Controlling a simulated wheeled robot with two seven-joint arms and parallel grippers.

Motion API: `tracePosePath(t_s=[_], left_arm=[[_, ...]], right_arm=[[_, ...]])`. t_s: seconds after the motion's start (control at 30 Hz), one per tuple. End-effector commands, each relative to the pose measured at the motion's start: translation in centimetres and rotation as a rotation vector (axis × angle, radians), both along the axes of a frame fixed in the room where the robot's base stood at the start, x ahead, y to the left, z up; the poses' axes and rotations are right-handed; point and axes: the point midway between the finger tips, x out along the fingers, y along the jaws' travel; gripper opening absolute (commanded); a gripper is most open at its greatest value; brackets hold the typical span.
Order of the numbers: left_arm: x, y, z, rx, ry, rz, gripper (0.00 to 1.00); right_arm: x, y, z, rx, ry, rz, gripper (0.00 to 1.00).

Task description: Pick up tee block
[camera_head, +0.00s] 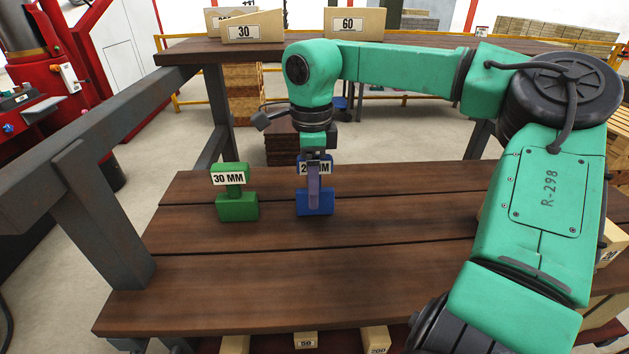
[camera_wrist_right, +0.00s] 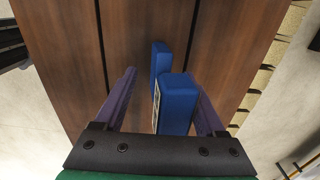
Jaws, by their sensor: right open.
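A blue tee block (camera_head: 315,204) with a white label, partly hidden but seeming to start with 2, stands upright on the wooden table. A green tee block (camera_head: 238,207) labelled 30 MM stands to its left. My right gripper (camera_head: 314,198) is over the blue block, and one purple finger covers part of its label. In the right wrist view the blue block (camera_wrist_right: 179,95) stands between the open fingers of my right gripper (camera_wrist_right: 160,82). It is nearer the right-hand finger; whether it touches is unclear. My left gripper is not in view.
The plank table (camera_head: 400,240) is clear around the two blocks. An upper shelf (camera_head: 400,52) behind bears wooden blocks marked 30 (camera_head: 254,28) and 60 (camera_head: 353,24). A grey frame beam (camera_head: 95,150) borders the left. A red machine (camera_head: 30,45) stands far left.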

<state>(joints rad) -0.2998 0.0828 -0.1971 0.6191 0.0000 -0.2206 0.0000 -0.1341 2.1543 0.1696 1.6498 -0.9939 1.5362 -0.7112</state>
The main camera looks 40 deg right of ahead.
Motion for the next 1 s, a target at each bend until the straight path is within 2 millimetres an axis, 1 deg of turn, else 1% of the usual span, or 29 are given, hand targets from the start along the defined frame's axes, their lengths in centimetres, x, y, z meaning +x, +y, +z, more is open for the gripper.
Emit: tracePosePath(t_s=[0.03,0.1,0.2,0.33,0.37,0.4,0.47,0.5,0.53,0.87,1.0], left_arm=[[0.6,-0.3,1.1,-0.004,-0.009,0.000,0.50],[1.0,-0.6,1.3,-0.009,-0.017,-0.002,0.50],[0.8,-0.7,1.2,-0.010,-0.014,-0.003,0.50],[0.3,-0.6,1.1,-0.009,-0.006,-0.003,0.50],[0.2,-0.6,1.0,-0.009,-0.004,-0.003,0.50],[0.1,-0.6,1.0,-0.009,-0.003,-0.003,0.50],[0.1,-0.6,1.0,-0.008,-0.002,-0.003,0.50],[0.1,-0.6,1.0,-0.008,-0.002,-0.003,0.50],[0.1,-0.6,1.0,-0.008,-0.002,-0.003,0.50],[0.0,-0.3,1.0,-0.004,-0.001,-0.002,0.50],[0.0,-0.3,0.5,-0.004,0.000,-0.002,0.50]], right_arm=[[-0.1,0.0,-0.3,0.003,0.003,0.002,0.72],[-0.1,0.0,-1.6,0.002,0.001,0.000,0.72],[0.0,-0.1,-2.3,0.000,-0.001,-0.002,0.72],[0.0,-0.1,-2.4,-0.001,-0.002,-0.002,0.72],[0.0,-0.1,-2.4,-0.001,-0.002,-0.002,0.65],[0.0,-0.1,-2.4,-0.001,-0.002,-0.002,0.50],[0.0,-0.1,-2.3,-0.001,-0.002,-0.002,0.27],[0.0,-0.1,-2.3,-0.001,-0.002,-0.002,0.11],[0.0,-0.1,-2.3,-0.001,-0.002,-0.002,0.00],[0.0,-0.1,-2.1,-0.001,-0.003,-0.002,0.00],[0.1,-0.1,-1.0,-0.002,-0.004,-0.002,0.00]])
